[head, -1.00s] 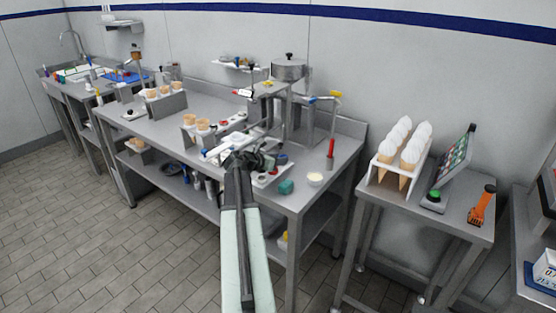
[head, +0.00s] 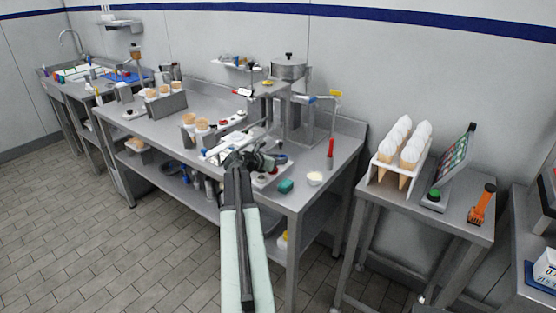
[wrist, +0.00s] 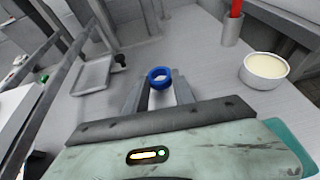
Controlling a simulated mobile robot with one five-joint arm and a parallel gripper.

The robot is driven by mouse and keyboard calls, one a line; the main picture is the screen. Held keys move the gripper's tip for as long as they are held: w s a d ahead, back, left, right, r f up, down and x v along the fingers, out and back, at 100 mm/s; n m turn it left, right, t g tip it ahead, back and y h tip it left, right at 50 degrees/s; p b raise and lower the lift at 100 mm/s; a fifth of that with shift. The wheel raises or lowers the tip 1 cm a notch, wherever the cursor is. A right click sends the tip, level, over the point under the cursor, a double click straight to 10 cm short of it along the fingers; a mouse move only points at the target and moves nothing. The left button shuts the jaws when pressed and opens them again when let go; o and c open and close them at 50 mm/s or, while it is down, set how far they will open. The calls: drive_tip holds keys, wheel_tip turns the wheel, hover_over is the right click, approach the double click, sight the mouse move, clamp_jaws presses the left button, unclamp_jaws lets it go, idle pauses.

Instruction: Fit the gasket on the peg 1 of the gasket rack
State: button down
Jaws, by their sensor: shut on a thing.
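The gasket is a small blue ring (wrist: 158,77) in the wrist view, held at the fingertips of my gripper (wrist: 160,84). My gripper is shut on it, above the grey steel worktop. In the head view my gripper (head: 262,160) is over the front right part of the long bench, and the gasket cannot be made out there. A pale plate with small coloured parts (head: 268,179) lies partly behind my gripper. I cannot tell whether it is the gasket rack, and no peg 1 can be made out.
A cream-filled bowl (wrist: 265,69) and a red-handled tool in a steel cup (wrist: 232,25) stand right of the gripper. A teal block (head: 286,186) lies near the bench's front edge. A metal press (head: 290,100) stands behind. Bare worktop lies around the gasket.

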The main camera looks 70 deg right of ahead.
drive_tip(key=shift+f+b, duration=0.6)
drive_tip(key=shift+f, duration=0.15)
drive_tip(key=c, duration=1)
unclamp_jaws()
drive_tip(key=shift+o, duration=0.2)
drive_tip(key=shift+a+r, duration=0.1)
drive_tip(key=p+v, duration=0.3)
drive_tip(key=v, duration=0.3)
drive_tip(key=shift+w+a+r, duration=0.1)
drive_tip(key=shift+a+r, duration=0.2)
drive_tip(key=shift+w+a, duration=0.2)
drive_tip(key=shift+a, duration=0.25)
drive_tip(key=shift+s, duration=0.1)
